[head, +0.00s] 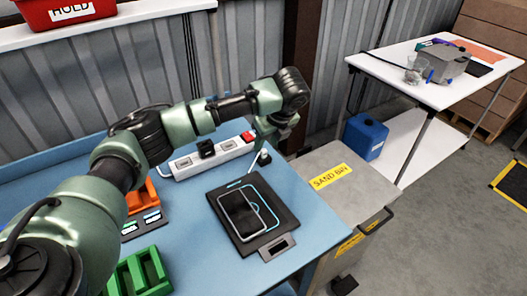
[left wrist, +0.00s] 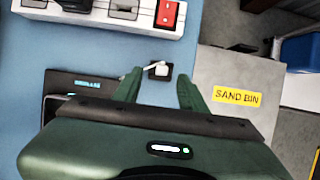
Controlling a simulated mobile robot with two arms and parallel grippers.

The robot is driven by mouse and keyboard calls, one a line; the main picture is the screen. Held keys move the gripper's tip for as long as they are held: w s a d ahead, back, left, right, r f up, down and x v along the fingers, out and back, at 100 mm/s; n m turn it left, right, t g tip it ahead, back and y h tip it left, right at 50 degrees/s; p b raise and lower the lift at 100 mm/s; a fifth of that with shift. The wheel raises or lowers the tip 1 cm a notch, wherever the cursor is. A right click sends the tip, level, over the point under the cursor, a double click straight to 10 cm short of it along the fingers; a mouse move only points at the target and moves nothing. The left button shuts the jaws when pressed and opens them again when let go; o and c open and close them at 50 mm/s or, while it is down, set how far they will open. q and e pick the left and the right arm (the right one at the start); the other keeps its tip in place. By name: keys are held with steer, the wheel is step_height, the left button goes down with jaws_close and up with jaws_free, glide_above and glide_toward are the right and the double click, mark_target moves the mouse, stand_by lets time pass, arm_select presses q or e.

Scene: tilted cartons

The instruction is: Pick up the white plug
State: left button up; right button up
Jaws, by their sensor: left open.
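A small white plug (left wrist: 157,66) with a dark body lies on the blue bench near its right edge. In the head view a small white and dark piece (head: 264,158), seemingly the plug, shows just under my left gripper (head: 272,138). In the left wrist view my left gripper (left wrist: 158,76) is open, with one finger on each side of the plug. Nothing is held, and the plug looks apart from both fingers. The height between fingertips and plug is hard to tell. My right gripper is not in view.
A white power strip (head: 232,147) with a red switch and a black plug (head: 206,149) lies behind. A black pad with a phone (head: 241,214) lies in front. Right of the bench stands a grey sand bin (head: 345,195). Orange and green holders sit at left.

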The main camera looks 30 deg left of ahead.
mark_target(264, 150)
arm_select(q)
steer(key=x, duration=0.4)
steer(key=shift+w+p, duration=0.15)
steer(key=shift+p, duration=0.2)
steer(key=c, duration=0.9)
steer(key=shift+d, duration=0.1)
jaws_close()
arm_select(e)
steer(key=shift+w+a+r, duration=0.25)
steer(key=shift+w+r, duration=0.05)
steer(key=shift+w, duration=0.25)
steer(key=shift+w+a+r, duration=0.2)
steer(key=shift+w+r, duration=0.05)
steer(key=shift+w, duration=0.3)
arm_select(q)
steer(key=shift+r, duration=0.1)
